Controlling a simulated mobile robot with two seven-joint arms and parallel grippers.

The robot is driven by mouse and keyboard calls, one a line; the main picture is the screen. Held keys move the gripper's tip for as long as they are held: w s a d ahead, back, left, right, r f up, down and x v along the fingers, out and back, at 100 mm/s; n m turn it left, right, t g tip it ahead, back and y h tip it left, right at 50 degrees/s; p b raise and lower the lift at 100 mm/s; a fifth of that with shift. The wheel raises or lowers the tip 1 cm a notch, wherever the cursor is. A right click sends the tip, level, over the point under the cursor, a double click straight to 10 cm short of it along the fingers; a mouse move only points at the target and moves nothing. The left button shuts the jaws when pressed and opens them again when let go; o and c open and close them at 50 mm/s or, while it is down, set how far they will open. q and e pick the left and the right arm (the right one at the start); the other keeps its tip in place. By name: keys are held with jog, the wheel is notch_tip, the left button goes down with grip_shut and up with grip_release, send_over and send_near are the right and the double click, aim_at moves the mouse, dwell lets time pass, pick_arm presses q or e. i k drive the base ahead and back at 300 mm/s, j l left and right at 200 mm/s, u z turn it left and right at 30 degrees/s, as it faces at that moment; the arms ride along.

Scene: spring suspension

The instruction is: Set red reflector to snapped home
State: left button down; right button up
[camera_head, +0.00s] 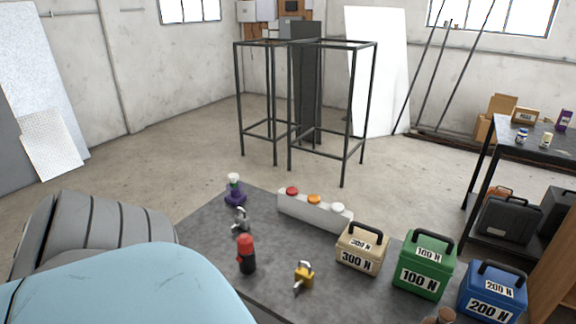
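A long white bar-shaped block (308,213) lies on the dark grey table top and carries three round discs. The red one, which looks like the red reflector (292,191), is at its left end. The orange disc (314,199) is in the middle and the white disc (337,208) at the right end. At this size I cannot tell whether the red reflector is fully seated. Neither of my grippers is in view.
A purple-based item (235,196), padlocks (304,274), a red-and-black cylinder (246,254) and beige (360,248), green (424,264) and blue (492,292) weights share the table (205,220). A large light-blue shape (130,285) blocks the lower left. Black frames (290,166) stand behind.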

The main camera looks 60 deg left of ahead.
aim_at(290, 191)
jog(key=k+j, duration=0.1)
jog(key=j, duration=0.3)
jog(key=k+j, duration=0.1)
jog(key=j, duration=0.7)
jog(key=k+j, duration=0.15)
jog(key=j, duration=0.25)
